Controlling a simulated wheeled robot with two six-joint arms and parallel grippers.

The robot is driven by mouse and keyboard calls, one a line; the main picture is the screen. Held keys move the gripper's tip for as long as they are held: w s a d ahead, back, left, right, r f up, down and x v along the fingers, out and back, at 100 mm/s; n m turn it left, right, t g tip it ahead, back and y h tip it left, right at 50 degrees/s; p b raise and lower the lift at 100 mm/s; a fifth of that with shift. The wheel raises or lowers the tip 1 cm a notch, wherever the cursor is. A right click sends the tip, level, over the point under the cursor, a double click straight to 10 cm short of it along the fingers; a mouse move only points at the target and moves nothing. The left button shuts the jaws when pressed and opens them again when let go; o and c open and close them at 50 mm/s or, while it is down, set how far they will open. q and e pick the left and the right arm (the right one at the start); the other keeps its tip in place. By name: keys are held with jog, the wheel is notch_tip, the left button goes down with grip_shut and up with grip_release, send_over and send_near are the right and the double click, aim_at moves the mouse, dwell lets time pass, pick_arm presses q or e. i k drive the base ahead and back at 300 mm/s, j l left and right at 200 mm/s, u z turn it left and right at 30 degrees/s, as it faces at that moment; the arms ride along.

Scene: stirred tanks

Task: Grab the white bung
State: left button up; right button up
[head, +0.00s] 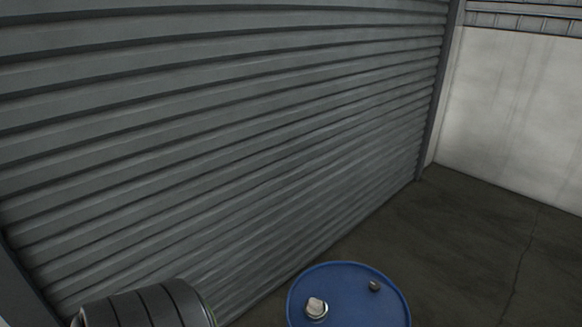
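A white bung (316,307) sits on the top of a blue drum (350,295), left of the lid's middle, near the bottom of the head view. It looks slightly tilted, and I cannot tell how it is seated. A smaller dark grey cap (374,286) is on the same lid, to the right and farther back. The lower part of the drum is cut off by the frame's edge. Neither of my grippers shows in the head view.
A dark ribbed cylinder (145,306) stands at the bottom left, partly cut off. A grey ribbed shutter wall (220,130) rises behind. A pale wall (515,110) is at the right. Dark floor (470,245) right of the drum is clear.

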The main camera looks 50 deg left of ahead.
aim_at(315, 307)
jog(key=u, duration=1.45)
